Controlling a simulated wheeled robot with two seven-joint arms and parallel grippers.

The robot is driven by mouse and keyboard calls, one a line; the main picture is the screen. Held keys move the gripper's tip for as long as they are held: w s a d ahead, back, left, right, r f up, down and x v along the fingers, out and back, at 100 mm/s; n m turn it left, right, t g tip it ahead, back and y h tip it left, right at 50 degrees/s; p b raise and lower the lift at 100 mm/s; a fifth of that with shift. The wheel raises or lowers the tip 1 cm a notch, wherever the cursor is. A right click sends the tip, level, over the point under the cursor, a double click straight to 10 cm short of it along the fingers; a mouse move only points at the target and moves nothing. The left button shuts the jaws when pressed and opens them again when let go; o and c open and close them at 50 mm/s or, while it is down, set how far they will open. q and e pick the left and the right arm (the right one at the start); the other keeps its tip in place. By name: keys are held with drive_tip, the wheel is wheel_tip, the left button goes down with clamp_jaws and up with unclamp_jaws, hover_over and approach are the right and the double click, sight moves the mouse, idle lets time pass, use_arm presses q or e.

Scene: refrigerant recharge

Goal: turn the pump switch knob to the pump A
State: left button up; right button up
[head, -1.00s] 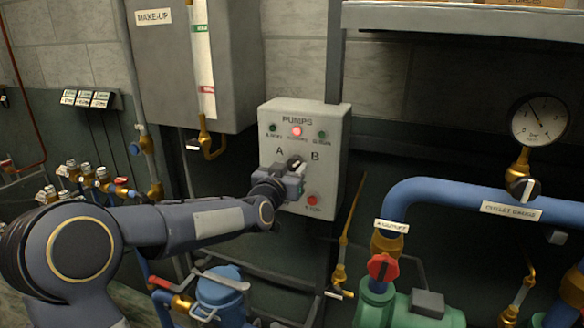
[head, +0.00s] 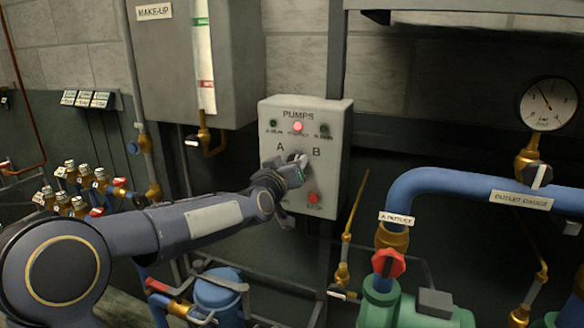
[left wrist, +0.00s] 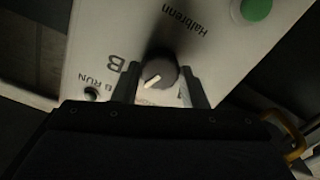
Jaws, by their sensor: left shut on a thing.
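The grey PUMPS panel (head: 335,150) is on the wall, with letter A left of the black knob (head: 298,158) and B right of it. My left gripper (head: 294,168) is at the knob and covers much of it in the head view. In the left wrist view the knob (left wrist: 160,76) sits between the two fingers of my left gripper (left wrist: 160,88), which is shut on it. My right gripper is out of view.
A lit red lamp (head: 297,127) is above the knob, between two dark green lamps. A red button (head: 313,198) is below. A green button (left wrist: 256,8) shows in the wrist view. Blue pipework (head: 450,185) with a gauge (head: 548,103) stands at the right.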

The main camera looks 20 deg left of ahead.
use_arm(q)
drive_tip(key=shift+f, duration=0.1)
drive_tip(key=shift+n+b, duration=1.6)
drive_tip(key=shift+n, duration=0.6)
drive_tip(key=n+b, duration=0.2)
drive_tip(key=n, duration=0.2)
drive_tip(key=shift+n, duration=0.3)
drive_tip(key=shift+f, duration=0.1)
